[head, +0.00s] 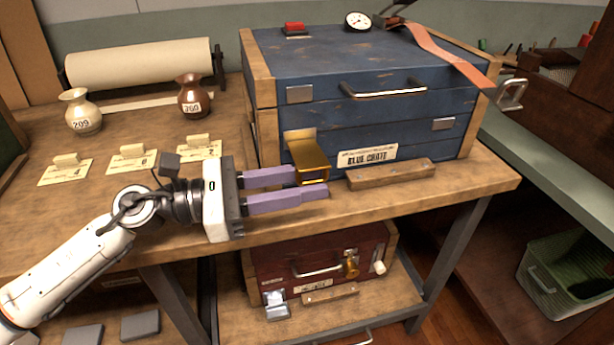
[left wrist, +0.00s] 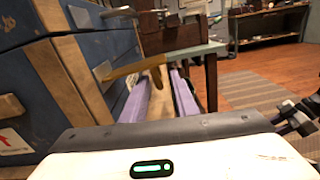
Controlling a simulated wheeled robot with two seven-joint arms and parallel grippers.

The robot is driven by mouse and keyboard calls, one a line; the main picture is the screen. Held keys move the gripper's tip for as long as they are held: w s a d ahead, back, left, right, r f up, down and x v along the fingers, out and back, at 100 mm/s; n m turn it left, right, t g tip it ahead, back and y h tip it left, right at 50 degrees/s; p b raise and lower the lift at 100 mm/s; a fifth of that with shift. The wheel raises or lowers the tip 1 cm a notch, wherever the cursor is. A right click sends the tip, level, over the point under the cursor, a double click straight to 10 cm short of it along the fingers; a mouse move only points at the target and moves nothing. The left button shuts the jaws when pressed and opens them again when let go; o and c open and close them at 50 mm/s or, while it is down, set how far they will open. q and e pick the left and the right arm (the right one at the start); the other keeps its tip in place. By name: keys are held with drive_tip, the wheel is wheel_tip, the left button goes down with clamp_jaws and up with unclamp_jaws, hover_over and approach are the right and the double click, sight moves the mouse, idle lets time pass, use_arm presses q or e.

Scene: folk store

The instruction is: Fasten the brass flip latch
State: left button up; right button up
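The brass flip latch (head: 309,158) is on the lower left front of the blue wooden chest (head: 345,120). Its bent golden plate stands out from the chest face. My left gripper (head: 312,185) is at the latch, with its two purple fingers apart and pointing right along the chest front. The upper fingertip is close to the latch's lower edge; I cannot tell whether they touch. In the left wrist view the latch (left wrist: 150,70) shows ahead, partly between the open fingers (left wrist: 162,85).
A wooden strip (head: 391,174) lies in front of the chest below the "BLUE CRATE" label (head: 367,156). Two vases, a tan one (head: 82,112) and a brown one (head: 192,96), and several tags stand at left. A dark red chest (head: 320,262) sits on the lower shelf.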

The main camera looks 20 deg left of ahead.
use_arm(q)
drive_tip(key=shift+w+d, duration=0.2)
drive_tip(key=shift+d, duration=0.15)
drive_tip(key=shift+c, duration=0.4)
clamp_jaws()
drive_tip(key=shift+r+p, duration=0.15)
drive_tip(key=shift+p, duration=0.2)
